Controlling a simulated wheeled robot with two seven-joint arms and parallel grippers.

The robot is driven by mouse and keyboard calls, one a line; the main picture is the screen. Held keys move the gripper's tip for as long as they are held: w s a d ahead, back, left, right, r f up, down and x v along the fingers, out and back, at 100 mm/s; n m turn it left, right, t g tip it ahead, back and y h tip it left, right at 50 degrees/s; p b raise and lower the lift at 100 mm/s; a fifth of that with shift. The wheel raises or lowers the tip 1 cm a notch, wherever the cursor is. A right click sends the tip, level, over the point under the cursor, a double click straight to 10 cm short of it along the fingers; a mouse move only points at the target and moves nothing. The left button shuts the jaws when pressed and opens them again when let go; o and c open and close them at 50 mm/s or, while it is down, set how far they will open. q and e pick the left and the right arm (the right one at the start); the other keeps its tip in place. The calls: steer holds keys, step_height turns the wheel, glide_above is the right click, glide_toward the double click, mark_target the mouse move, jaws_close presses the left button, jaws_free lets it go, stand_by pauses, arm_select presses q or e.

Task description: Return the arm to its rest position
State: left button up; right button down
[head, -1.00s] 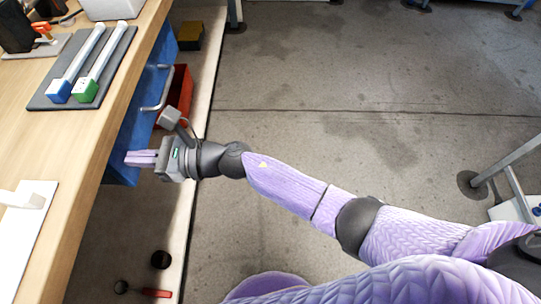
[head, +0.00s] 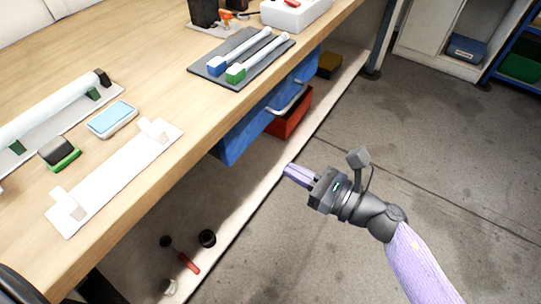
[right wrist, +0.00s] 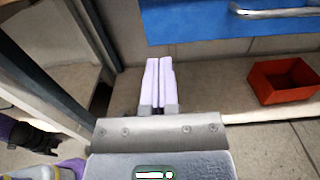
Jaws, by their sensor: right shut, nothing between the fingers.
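My right gripper (head: 299,175) is in the head view, right of the workbench's front edge and out over the floor, near the lower shelf's edge. Its two pale purple fingers lie together, shut and empty. They also show shut in the right wrist view (right wrist: 159,82), with the lower shelf and the blue drawer beyond them. The purple right arm (head: 415,262) comes in from the bottom right.
A red bin (head: 290,117) is below. Open floor lies right.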

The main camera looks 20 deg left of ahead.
steer(key=d+f+m+t+h+p, duration=0.25)
steer(key=d+f+m+h, duration=0.35)
steer(key=m, duration=0.6)
steer(key=d+f+m+t+h+p, duration=0.1)
steer(key=d+f+m+t+h, duration=0.25)
steer(key=d+f+m, duration=0.6)
steer(key=s+d+f+m+g+h+p, duration=0.1)
steer(key=s+d+f+m+g+h, duration=0.15)
steer(key=s+f+m, duration=0.35)
steer(key=s+d+f+m+g+h+p, duration=0.1)
steer(key=s+d+f+m+h, duration=0.25)
steer(key=s+m, duration=0.4)
arm_select(q)
step_height(320, 180, up, 7)
steer(key=w+t+p, duration=0.1)
steer(key=w+p, duration=0.1)
steer(key=shift+r, duration=0.2)
arm_select(e)
steer(key=s+d+f+m+g+h, duration=0.1)
steer(key=s+m+g, duration=0.3)
steer(key=s, duration=0.9)
steer(key=s+d+f+m+g+h, duration=0.1)
steer(key=s+d+f+m+g, duration=0.2)
steer(key=s+m, duration=0.6)
steer(key=s+d+g, duration=0.1)
steer(key=s, duration=0.3)
steer(key=shift+s+h, duration=0.25)
steer(key=shift+h, duration=0.1)
steer(key=shift+f, duration=0.1)
